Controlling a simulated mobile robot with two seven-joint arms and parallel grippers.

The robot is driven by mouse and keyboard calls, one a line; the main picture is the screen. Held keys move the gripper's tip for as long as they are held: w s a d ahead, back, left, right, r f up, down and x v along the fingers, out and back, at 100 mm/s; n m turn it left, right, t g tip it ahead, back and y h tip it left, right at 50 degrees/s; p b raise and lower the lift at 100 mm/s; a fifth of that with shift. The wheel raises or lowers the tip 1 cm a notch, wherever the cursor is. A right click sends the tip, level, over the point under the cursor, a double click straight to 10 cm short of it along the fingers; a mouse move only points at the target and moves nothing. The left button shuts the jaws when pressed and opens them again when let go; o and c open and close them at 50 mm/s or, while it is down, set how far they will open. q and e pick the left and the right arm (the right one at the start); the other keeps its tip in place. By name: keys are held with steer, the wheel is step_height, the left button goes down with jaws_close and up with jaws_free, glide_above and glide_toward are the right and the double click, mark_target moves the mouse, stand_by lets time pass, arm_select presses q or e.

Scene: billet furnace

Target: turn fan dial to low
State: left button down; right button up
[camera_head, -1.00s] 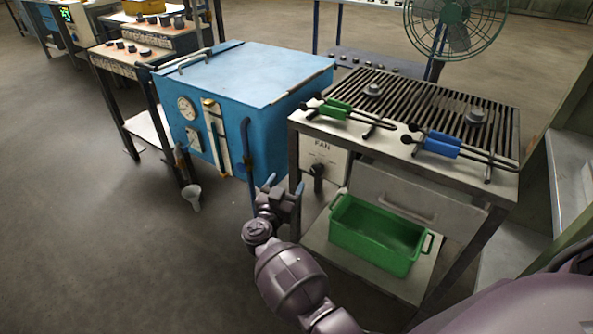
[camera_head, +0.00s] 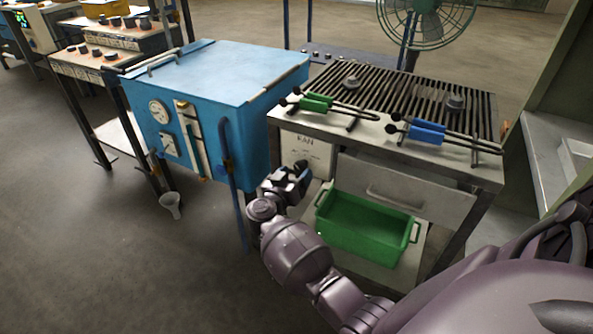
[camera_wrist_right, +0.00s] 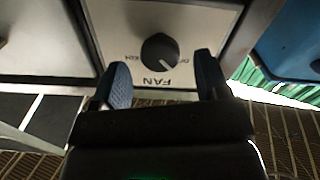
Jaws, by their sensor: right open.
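The fan dial is a round black knob (camera_wrist_right: 160,52) on a pale panel marked FAN (camera_head: 305,150), fixed under the left end of the grill bench. In the right wrist view it sits just beyond and between my open fingertips, and a pale pointer mark shows on it. Labels beside it are partly hidden. My right gripper (camera_wrist_right: 157,82) is open and empty with blue finger pads, one on each side of the knob; I see no clear contact. In the head view the right gripper (camera_head: 293,178) is right in front of the panel and covers part of the dial. My left gripper is not in view.
A green bin (camera_head: 365,228) stands on the shelf under the bench, right of my right arm. A blue furnace box (camera_head: 225,75) with a gauge and pipe is at left. Green and blue tongs (camera_head: 428,131) lie on the grill. A fan (camera_head: 428,15) stands behind.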

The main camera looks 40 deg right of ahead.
mark_target(301, 167)
steer(key=shift+x, duration=1.3)
steer(key=shift+r, duration=0.1)
steer(key=c, duration=0.9)
